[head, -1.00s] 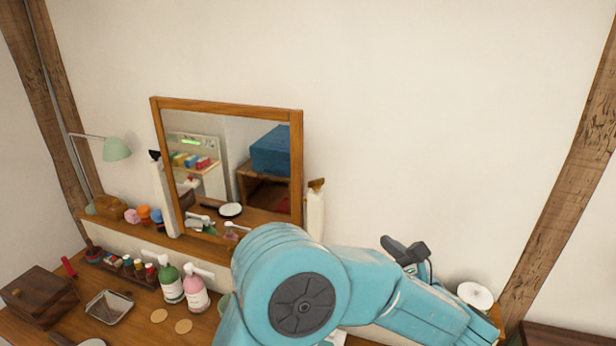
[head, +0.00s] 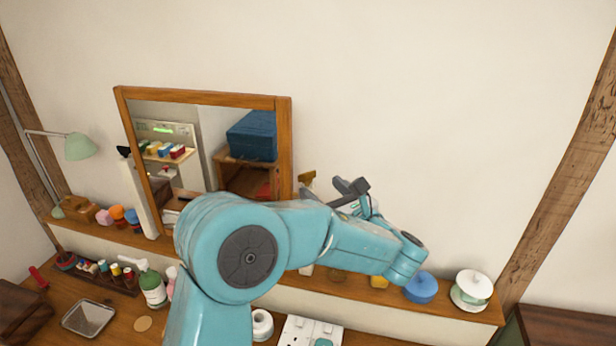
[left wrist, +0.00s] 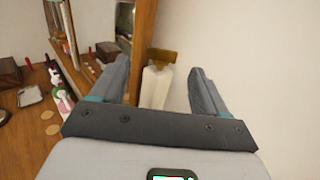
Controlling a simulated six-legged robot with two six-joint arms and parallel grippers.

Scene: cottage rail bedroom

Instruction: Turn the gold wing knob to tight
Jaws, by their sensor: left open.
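The gold wing knob (head: 307,178) sits on top of the white post at the right side of the wood-framed mirror (head: 284,150). In the left wrist view the gold knob (left wrist: 161,57) is ahead, between my spread fingers, on top of the white post (left wrist: 155,88). My left gripper (head: 347,190) is open and empty, just right of the knob in the head view. It also shows in the left wrist view (left wrist: 156,80), with no finger visibly touching the knob. My arm hides the lower part of the post in the head view. My right gripper is not in view.
A black knob (head: 124,152) tops the left mirror post. Bottles and a metal tray (head: 89,318) stand on the desk. The wall above is clear.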

